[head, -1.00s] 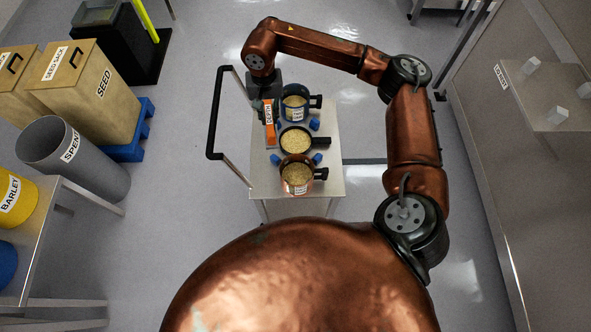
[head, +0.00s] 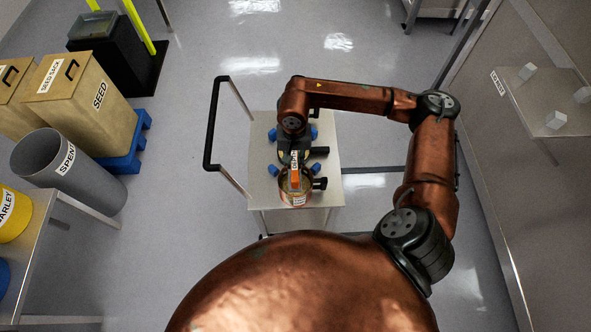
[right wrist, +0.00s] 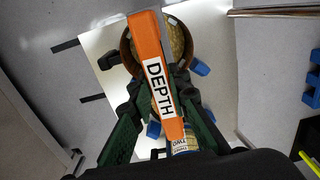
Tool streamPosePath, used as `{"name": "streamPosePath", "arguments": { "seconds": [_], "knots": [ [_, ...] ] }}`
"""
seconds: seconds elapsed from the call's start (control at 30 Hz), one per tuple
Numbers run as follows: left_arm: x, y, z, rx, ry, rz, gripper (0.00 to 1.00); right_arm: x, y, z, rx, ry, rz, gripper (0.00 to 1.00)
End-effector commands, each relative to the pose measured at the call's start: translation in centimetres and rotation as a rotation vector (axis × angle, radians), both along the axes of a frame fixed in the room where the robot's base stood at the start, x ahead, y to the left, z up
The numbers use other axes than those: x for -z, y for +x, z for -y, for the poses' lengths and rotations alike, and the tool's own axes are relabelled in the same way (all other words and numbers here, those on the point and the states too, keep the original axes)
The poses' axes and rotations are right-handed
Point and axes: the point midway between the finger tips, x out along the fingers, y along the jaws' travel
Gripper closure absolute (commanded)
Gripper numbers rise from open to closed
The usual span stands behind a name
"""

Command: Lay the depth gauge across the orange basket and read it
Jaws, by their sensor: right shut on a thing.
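My right gripper (head: 294,160) is shut on the depth gauge (head: 295,176), an orange bar with a white DEPTH label. In the right wrist view the gauge (right wrist: 150,55) runs between the green-padded fingers of the gripper (right wrist: 156,88). The gauge extends over the grain-filled orange basket (head: 283,188), the nearest vessel on the cart. The basket's rim (right wrist: 125,50) shows on both sides of the gauge in the right wrist view. I cannot tell whether gauge and rim touch. My left gripper is out of view.
The steel cart (head: 262,140) has a black push handle (head: 211,125) at left. Blue blocks (head: 273,170) stand around the vessels. A black handle (head: 320,151) of the middle vessel shows; my arm hides the rest. A grey bin (head: 75,165) and seed boxes (head: 85,95) stand left.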

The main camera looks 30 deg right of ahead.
Motion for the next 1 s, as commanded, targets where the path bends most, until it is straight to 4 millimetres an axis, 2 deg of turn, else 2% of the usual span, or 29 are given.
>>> {"name": "streamPosePath", "arguments": {
  "seconds": [0.23,0.43,0.67,0.7,0.93,1.0],
  "knots": [
    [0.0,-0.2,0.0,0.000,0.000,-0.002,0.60,1.4,-1.2,-0.3,-0.002,0.001,0.000,1.00],
    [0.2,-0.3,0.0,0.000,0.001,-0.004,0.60,4.2,-1.1,-0.2,0.001,0.001,0.001,1.00],
    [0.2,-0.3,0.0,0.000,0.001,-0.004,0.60,4.4,-1.1,-0.3,0.000,0.000,0.001,1.00],
    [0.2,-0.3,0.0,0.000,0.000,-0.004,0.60,4.4,-1.1,-0.2,0.000,0.000,0.001,0.83],
    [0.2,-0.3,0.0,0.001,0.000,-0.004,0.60,4.4,-1.1,-0.2,0.000,-0.001,0.001,0.67],
    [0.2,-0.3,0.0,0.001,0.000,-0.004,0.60,4.4,-1.1,-0.2,0.000,-0.001,0.001,0.66]
  ]
}}
